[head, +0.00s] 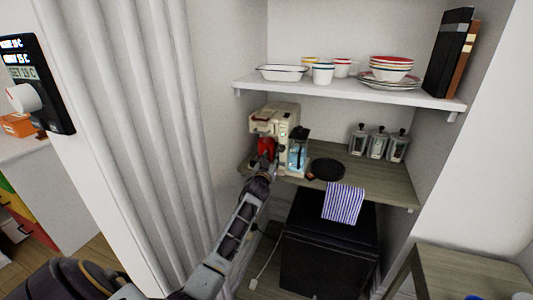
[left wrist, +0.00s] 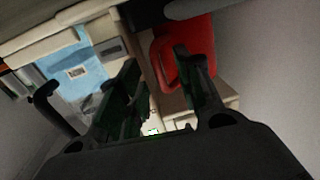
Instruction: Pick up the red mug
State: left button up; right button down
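The red mug (head: 265,146) sits at the coffee machine (head: 284,122), under its front left part, on the wooden shelf. My left gripper (head: 263,164) reaches up from below and is right in front of the mug, hiding its lower part. In the left wrist view the red mug (left wrist: 198,48) is close beyond the fingers, towards the right. The fingers of the left gripper (left wrist: 156,60) stand apart with a gap between them. The right finger overlaps the mug's handle side; I cannot tell whether it touches. My right gripper is not in view.
A clear bluish water container (head: 298,150) stands right of the mug. A black round plate (head: 328,169) and several lidded jars (head: 378,144) are further right. The upper shelf (head: 345,92) with dishes is above. A ribbed white wall (head: 160,120) stands left.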

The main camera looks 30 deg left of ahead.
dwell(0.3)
pick_arm(q)
grip_shut()
jog(key=shift+r, duration=0.25)
dwell(0.3)
jog(key=r+v, duration=0.3)
jog(key=v, duration=1.5)
jog(key=shift+r+p, duration=0.15)
jog(key=shift+p, duration=0.25)
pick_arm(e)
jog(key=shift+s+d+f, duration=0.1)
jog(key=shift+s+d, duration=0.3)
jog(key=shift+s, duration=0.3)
